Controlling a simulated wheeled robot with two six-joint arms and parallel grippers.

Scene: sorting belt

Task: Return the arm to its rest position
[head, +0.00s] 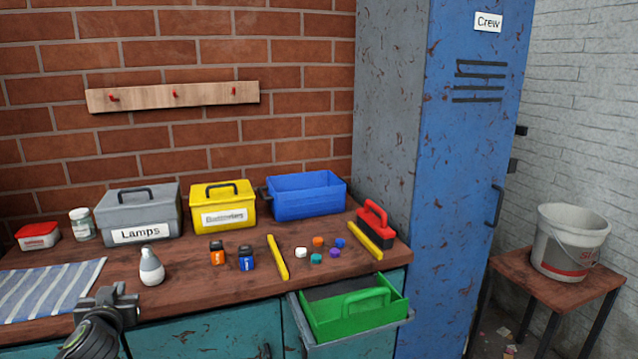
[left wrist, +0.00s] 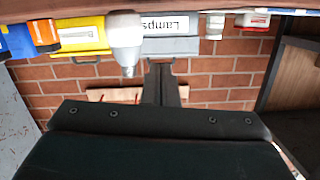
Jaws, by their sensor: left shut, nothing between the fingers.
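My left gripper (head: 108,294) is at the lower left of the head view, at the front edge of the wooden workbench (head: 205,277). It is shut and empty. In the left wrist view, which is upside down, its closed fingers (left wrist: 161,72) show in the middle. A grey and white lamp bulb (head: 151,267) stands on the bench to the right of the gripper and apart from it; it also shows in the left wrist view (left wrist: 124,40). My right gripper is not in view.
A striped cloth (head: 50,288) lies behind the gripper. A grey "Lamps" box (head: 137,210), yellow box (head: 222,204) and blue bin (head: 305,196) stand along the wall. An open drawer (head: 350,339) holds a green box (head: 352,314). A blue locker (head: 465,180) stands right.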

